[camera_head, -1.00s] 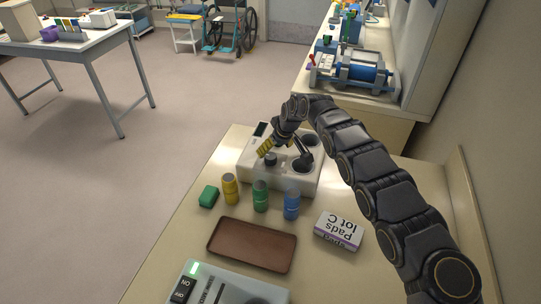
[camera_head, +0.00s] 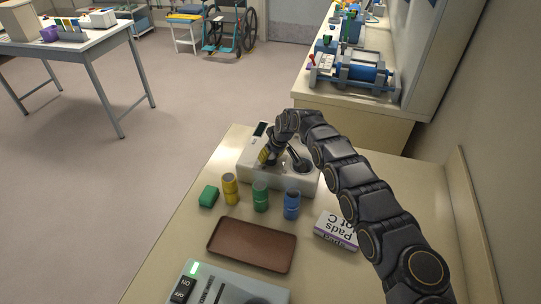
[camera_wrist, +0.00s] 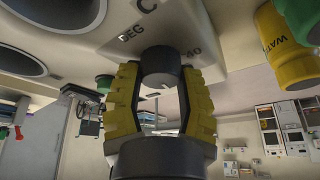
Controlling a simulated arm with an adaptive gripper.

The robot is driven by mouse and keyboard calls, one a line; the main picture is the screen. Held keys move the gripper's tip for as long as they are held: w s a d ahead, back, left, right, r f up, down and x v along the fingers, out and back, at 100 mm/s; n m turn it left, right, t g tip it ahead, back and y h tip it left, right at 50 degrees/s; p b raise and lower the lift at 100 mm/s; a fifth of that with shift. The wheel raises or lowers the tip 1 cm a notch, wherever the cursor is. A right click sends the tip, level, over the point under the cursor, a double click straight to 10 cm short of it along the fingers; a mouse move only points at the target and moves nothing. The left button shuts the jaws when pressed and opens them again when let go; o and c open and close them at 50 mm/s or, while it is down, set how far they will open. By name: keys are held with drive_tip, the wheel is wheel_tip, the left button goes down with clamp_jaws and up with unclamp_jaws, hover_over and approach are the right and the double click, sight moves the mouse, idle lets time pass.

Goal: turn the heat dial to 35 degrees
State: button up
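The heat dial is a dark round knob (camera_wrist: 160,68) on a pale unit (camera_head: 246,171); the wrist view shows it between my gripper's two yellow-padded fingers (camera_wrist: 160,95). The pads stand close on both sides of the knob; I cannot tell whether they press on it. Lettering "DEG", "C" and "40" shows on the panel beside the knob. A pointer mark and the present setting are not readable. In the head view my gripper (camera_head: 265,157) is down at the unit's front left and hides the dial.
A brown tray (camera_head: 252,224), a pads box (camera_head: 336,229) and a switch unit (camera_head: 222,290) lie nearer.

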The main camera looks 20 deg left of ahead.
idle(0.3)
drive_tip(key=n+g, duration=0.1)
drive_tip(key=n, duration=0.1)
drive_tip(key=shift+f+n, duration=0.15)
drive_tip(key=shift+n, duration=0.25)
drive_tip(key=shift+n+g+y, duration=0.4)
drive_tip(key=shift+n+g, duration=0.1)
drive_tip(key=shift+n, duration=0.9)
drive_tip(key=o, duration=1.1)
drive_tip(key=shift+o, duration=0.2)
drive_tip(key=v, duration=1.2)
